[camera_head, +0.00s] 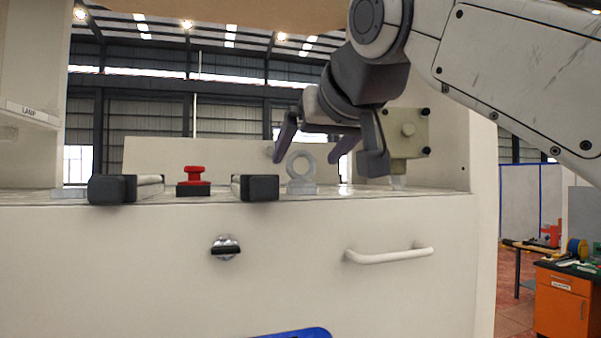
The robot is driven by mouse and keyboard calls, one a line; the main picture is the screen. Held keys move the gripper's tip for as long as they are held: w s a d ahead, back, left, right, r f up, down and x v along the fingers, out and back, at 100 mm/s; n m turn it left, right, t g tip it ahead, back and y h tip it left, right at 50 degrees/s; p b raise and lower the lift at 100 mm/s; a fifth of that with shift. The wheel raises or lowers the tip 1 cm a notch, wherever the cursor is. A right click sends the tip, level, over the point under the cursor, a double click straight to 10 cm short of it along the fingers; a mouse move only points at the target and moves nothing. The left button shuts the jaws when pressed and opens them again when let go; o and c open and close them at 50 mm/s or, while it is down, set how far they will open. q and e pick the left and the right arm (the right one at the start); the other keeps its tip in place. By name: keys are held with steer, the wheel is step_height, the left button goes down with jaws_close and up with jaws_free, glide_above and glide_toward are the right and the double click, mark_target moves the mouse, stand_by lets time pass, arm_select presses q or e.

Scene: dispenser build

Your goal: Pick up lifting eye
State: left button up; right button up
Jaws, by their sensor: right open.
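The lifting eye (301,170) is a grey metal ring on a small base. It stands upright on top of the white cabinet (150,258), near its front edge. My right gripper (308,158) reaches in from the upper right with its dark fingers pointing down and spread. One finger is left of the ring and the other is right of it in the picture. They look apart from the ring, and the depth between them and it is hard to tell. My left gripper does not show.
Two black-ended bars (112,189) (256,188) and a red knob (194,174) are left of the eye. A beige block (408,134) stands behind the right gripper. The cabinet front has a handle (390,255) and a latch (226,247). An orange workbench (562,300) stands far right.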

mark_target(303, 156)
steer(key=p+x, duration=0.1)
steer(key=x, duration=0.2)
steer(key=shift+w+p, duration=0.3)
steer(key=shift+w, duration=0.05)
steer(key=shift+w+a+f, duration=0.15)
steer(key=shift+w+f, duration=0.05)
steer(key=shift+f, duration=0.05)
jaws_close()
steer(key=shift+r, duration=0.15)
